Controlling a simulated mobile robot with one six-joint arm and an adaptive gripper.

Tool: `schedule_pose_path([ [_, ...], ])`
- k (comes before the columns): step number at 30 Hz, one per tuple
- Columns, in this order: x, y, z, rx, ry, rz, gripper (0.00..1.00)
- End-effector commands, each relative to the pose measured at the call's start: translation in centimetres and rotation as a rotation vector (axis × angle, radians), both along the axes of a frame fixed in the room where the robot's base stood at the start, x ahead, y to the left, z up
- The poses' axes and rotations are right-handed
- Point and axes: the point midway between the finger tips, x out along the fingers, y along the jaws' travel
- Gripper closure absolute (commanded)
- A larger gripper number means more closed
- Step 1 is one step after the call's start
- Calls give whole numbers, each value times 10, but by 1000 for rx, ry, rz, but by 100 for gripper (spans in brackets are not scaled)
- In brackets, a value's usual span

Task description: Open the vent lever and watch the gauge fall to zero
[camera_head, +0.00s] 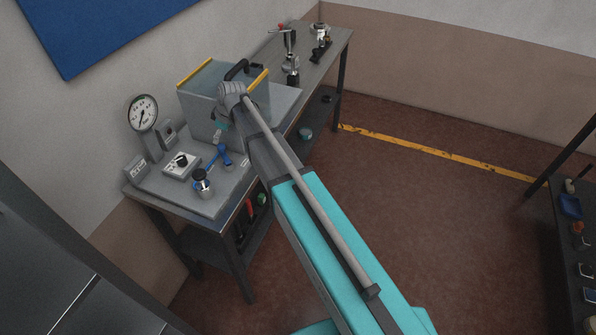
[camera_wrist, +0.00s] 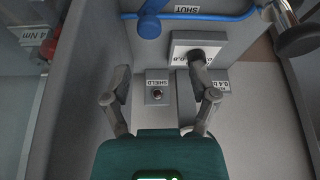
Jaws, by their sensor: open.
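The round white gauge (camera_head: 142,112) stands on a grey post at the left of the bench in the head view. Its needle is too small to read surely. Blue valve parts (camera_head: 221,157) sit on the bench plate right of a white knob box (camera_head: 180,164). In the wrist view a blue bar (camera_wrist: 215,17) runs along the top beside a SHUT label (camera_wrist: 187,9); it may be the vent lever. My gripper (camera_wrist: 158,85) is open and empty, short of the bar. In the head view my gripper (camera_head: 218,134) is partly hidden by my arm.
A clear-sided box with yellow edges (camera_head: 197,75) and a black handle (camera_head: 237,69) stands behind my gripper. A black knob (camera_wrist: 197,57) sits beyond.

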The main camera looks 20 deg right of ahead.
Motion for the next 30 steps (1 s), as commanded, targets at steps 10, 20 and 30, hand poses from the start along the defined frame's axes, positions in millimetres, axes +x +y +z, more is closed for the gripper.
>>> schedule_pose_path([
  [10, -7, -11, 34, 0, 1, -2, 25],
  [20, -13, -20, 60, 0, 0, -1, 25],
  [30, -39, -45, 49, -17, 50, -97, 25],
])
